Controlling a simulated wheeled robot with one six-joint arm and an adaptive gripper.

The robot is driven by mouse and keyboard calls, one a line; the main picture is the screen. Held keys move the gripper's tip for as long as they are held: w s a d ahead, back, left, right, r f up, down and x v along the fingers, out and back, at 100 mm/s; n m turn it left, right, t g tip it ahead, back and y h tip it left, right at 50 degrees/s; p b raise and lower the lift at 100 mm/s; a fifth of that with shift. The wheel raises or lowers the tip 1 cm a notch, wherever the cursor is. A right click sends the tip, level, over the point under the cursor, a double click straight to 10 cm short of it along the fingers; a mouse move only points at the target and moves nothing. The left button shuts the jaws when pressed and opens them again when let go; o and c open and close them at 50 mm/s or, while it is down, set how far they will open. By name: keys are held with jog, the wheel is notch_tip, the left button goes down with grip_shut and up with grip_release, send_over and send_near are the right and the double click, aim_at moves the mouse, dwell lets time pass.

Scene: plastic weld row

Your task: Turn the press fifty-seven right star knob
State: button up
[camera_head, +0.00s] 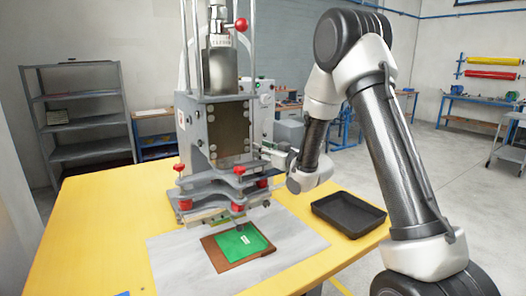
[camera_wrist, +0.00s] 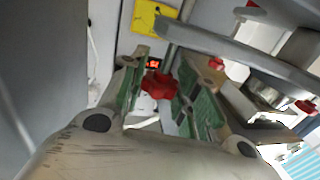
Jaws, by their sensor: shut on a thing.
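In the wrist view, the red star knob (camera_wrist: 158,85) sits between the two green-padded fingers of my gripper (camera_wrist: 160,77). My gripper is shut on the knob. The held knob cannot be made out there.
Press plates (camera_wrist: 235,50) with red knobs lie close to the right finger.

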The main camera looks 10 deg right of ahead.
jog(key=shift+n+g+y, duration=1)
jog(key=shift+n+y, duration=0.1)
jog(key=shift+y, duration=0.3)
jog(key=o, duration=1)
notch_tip(320, 180, up, 10)
jog(key=shift+r, duration=0.1)
